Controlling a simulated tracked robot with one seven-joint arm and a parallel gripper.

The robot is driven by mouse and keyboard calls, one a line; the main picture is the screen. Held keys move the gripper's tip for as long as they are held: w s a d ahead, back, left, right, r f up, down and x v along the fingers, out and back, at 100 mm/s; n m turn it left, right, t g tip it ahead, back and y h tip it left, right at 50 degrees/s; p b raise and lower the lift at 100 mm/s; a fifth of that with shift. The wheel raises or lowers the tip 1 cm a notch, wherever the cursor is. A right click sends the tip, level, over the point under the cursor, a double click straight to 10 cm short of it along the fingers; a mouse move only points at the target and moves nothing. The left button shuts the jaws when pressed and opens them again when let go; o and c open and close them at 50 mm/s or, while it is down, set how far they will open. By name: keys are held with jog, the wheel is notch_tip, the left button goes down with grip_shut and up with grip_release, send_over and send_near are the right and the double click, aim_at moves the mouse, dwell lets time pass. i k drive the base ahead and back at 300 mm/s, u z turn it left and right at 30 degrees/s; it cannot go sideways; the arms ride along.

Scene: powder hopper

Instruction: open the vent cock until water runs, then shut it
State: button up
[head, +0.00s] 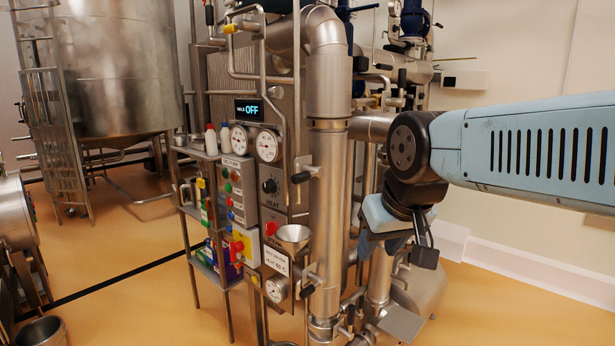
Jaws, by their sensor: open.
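I cannot tell for sure which valve is the vent cock. One small cock with a black lever (302,176) sits on the left side of the tall steel pipe (328,90). Another dark-handled cock (308,291) sits lower, just below a steel funnel (293,237). A yellow-handled valve (231,28) is on the thin piping at the top. No running water shows. My gripper (408,252) hangs at the end of the blue arm, right of the tall pipe and apart from these cocks. It is open, seems empty, and its fingers are partly hidden.
A large steel tank (120,70) and ladder (55,110) are at the back left. Open floor (125,275) lies front left.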

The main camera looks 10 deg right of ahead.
aim_at(303, 174)
jog(key=z, duration=0.05)
jog(key=i, duration=0.5)
jog(key=u, duration=0.9)
jog(key=k, duration=1.15)
jog(key=z, duration=0.35)
jog(key=i, duration=0.5)
jog(key=u, duration=0.05)
